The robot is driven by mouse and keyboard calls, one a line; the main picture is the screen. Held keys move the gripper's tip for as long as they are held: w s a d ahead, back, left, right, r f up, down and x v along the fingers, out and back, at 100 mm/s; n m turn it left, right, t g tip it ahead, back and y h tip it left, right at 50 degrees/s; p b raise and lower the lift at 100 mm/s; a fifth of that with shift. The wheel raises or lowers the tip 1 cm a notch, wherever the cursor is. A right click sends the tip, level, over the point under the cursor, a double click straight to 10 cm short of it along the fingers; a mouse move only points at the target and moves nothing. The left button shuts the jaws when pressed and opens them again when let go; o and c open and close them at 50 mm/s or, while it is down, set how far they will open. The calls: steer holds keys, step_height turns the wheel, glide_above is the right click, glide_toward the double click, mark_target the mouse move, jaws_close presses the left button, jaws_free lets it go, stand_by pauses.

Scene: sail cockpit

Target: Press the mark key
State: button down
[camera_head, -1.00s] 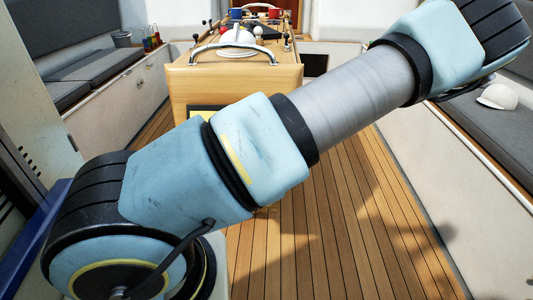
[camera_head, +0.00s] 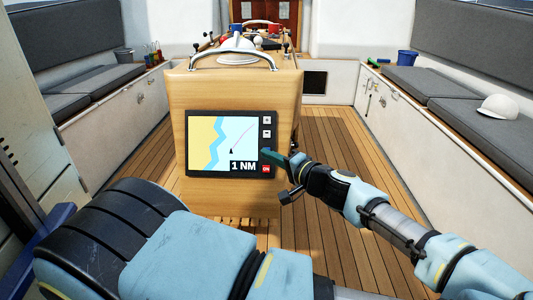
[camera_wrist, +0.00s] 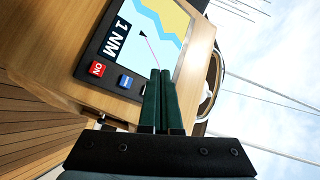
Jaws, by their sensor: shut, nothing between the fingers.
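The chart plotter (camera_head: 225,140) sits on the front of the wooden console, its screen showing a chart and "1 NM". Its right edge carries a column of keys: plus (camera_head: 267,120), minus (camera_head: 267,133) and a red key (camera_head: 267,169). The wrist view shows the red key (camera_wrist: 97,69) and a blue key (camera_wrist: 125,81) with a small white marking that I cannot read. In the head view my gripper covers that part of the column. My gripper (camera_head: 266,153) is shut and empty, its green fingertips (camera_wrist: 160,72) in front of the plotter's key side; contact cannot be told.
The wooden console (camera_head: 225,90) has a steel rail (camera_head: 232,56) on top. Grey-cushioned benches run along both sides; a white cap (camera_head: 499,106) lies on the right one. The slatted floor (camera_head: 350,150) right of the console is clear.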

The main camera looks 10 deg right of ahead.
steer(key=w+d+f+b, duration=0.1)
steer(key=w+f+b, duration=0.2)
steer(key=w, duration=0.4)
steer(key=shift+w+d+f, duration=0.2)
steer(key=shift+w+f, duration=0.15)
steer(key=shift+f, duration=0.25)
steer(key=shift+b, duration=0.3)
stand_by(1.6)
steer(key=shift+w+f, duration=0.15)
steer(key=shift+w, duration=0.2)
steer(key=shift+w+d+f+b, duration=0.15)
steer(key=shift+w+f+b, duration=0.1)
steer(key=shift+w+b, duration=0.15)
stand_by(0.6)
stand_by(0.4)
steer(key=shift+s+r+p, duration=0.4)
steer(key=shift+s+p, duration=0.05)
steer(key=shift+s, duration=0.35)
